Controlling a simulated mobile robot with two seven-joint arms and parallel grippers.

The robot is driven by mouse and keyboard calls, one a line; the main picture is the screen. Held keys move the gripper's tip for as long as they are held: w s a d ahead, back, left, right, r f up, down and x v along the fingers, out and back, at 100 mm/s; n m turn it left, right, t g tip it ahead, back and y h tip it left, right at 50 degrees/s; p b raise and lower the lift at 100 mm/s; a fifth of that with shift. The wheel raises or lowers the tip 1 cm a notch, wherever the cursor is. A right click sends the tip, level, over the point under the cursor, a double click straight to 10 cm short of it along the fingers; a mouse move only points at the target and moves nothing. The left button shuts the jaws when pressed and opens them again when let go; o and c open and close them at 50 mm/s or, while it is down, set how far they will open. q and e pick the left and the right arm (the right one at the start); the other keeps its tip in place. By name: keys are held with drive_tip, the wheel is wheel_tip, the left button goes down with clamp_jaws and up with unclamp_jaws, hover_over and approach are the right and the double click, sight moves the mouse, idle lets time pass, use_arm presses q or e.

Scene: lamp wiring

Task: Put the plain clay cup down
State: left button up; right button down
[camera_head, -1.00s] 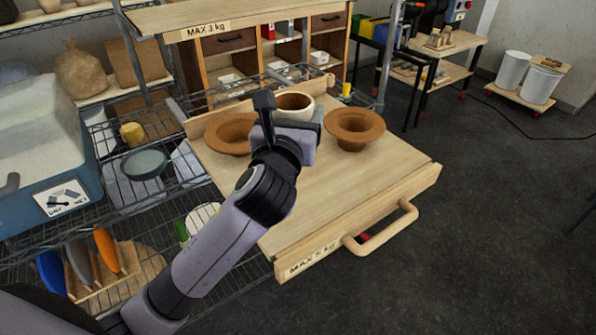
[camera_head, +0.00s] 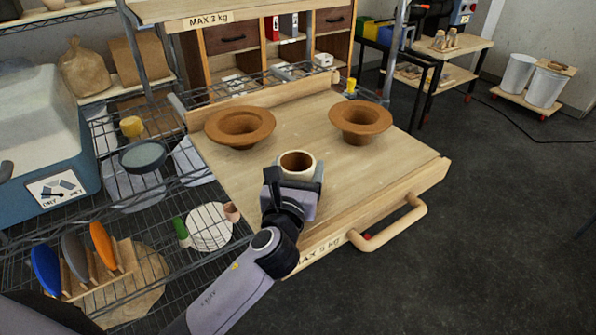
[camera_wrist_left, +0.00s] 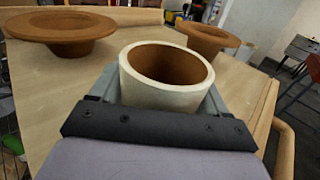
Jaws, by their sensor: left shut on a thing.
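The clay cup (camera_head: 297,166) is cream outside and bare brown inside. My left gripper (camera_head: 296,181) is shut on it, near the front of the wooden pull-out board (camera_head: 375,182). In the left wrist view the cup (camera_wrist_left: 165,77) is upright between the two grey fingers, its rim above them. Its base is hidden, so I cannot tell whether it touches the board. My right gripper is not in view.
Two wide-rimmed brown clay bowls (camera_head: 240,126) (camera_head: 361,121) stand on the back of the board, beyond the cup. The board is bare around the cup and to its right. A wooden handle (camera_head: 390,228) is at its front. Wire shelves (camera_head: 150,205) lie to the left.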

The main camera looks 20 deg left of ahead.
use_arm(q)
drive_tip(key=shift+f, duration=0.15)
drive_tip(key=o, duration=1.2)
drive_tip(key=shift+r, duration=0.2)
drive_tip(key=s, duration=0.4)
drive_tip(key=s+d, duration=0.1)
drive_tip(key=s, duration=0.7)
drive_tip(key=shift+d, duration=0.25)
